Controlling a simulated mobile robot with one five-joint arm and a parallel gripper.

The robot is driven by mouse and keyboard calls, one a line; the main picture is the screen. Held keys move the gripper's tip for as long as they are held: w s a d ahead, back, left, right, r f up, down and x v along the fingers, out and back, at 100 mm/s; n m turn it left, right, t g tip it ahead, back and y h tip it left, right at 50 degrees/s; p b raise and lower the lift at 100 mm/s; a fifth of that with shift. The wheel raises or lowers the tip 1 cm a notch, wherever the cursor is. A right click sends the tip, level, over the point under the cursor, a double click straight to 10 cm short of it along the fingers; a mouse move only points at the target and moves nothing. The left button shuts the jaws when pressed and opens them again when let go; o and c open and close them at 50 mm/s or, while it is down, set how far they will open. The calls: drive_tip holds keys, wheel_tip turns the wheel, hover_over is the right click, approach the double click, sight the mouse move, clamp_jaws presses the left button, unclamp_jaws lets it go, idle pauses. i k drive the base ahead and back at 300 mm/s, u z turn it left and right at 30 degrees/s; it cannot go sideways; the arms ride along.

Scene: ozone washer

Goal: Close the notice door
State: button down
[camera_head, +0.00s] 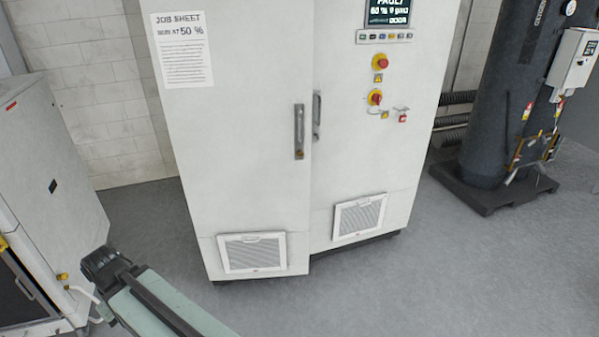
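The notice door (235,150) is the left door of the tall white cabinet. It bears a paper headed JOB SHEET (183,48), a vertical handle (299,132) near its right edge and a vent grille (252,252) low down. It stands slightly ajar: its right edge sits forward of the right door (365,150), with a step between their lower edges. Part of my arm, pale green with a dark joint, shows at the bottom left, in front of and below the door and apart from it. My gripper itself does not show.
The cabinet's screen (388,12) reads FAULT and DOOR. Red-and-yellow switches (381,63) sit below it. A white machine (45,190) stands at left. A dark tank (505,100) on a pallet (495,192) stands at right. Grey floor before the cabinet is clear.

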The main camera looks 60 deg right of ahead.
sight(234, 77)
drive_tip(key=z, duration=0.05)
drive_tip(key=i, duration=0.95)
drive_tip(key=u, duration=0.1)
